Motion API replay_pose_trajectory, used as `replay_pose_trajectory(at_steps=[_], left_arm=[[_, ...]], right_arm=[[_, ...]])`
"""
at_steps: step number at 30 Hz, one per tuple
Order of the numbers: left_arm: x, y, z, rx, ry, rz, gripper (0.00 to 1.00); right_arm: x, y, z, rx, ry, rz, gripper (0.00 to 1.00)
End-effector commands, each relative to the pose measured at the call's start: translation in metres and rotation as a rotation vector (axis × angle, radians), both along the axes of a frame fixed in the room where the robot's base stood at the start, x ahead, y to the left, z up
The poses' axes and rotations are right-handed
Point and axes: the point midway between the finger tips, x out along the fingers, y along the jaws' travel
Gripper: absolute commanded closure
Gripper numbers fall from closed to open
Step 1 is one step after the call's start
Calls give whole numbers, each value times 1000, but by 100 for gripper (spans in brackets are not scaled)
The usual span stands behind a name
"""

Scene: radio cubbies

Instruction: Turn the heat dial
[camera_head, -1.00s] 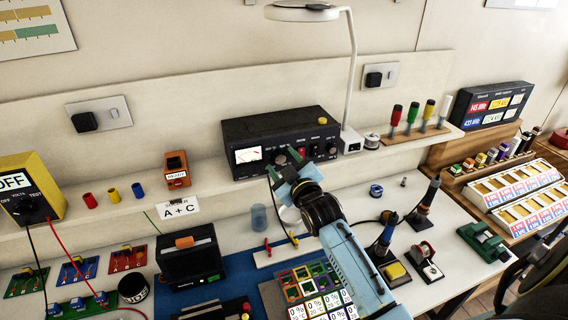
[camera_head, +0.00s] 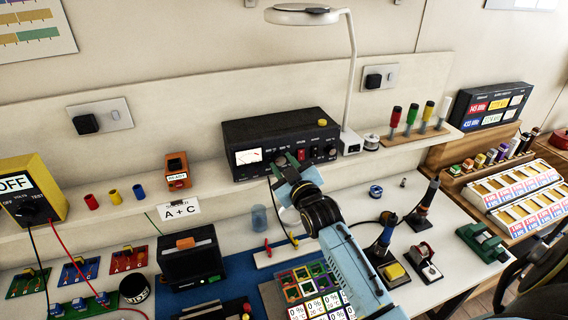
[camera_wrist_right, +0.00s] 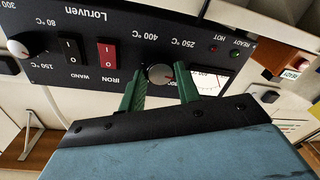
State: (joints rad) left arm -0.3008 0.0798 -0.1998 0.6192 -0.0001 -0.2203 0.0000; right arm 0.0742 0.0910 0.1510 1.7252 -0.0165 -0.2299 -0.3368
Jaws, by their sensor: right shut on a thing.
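In the head view the right gripper (camera_head: 288,166) reaches the station's front and hides the dial. My left gripper is out of view.
A lamp (camera_head: 350,90) rises at the station's right. An orange device (camera_head: 177,170) stands to its left. Below are a dark case (camera_head: 190,260) and soldering stands (camera_head: 420,215).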

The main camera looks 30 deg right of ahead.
Motion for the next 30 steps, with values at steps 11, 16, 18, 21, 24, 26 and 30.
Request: replay_pose_trajectory(at_steps=[11,16,18,21,24,26,30], left_arm=[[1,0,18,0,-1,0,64],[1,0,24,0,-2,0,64],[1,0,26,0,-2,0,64],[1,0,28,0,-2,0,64],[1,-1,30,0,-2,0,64],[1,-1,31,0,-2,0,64],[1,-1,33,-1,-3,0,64]], right_arm=[[0,0,0,336,-78,-1,90],[0,1,0,489,-115,-1,90],[0,1,0,547,-130,-1,90],[0,1,-1,625,-149,0,90],[0,1,-1,693,-165,-1,90],[0,1,-1,729,-174,-1,90],[0,1,-1,795,-189,0,90]])
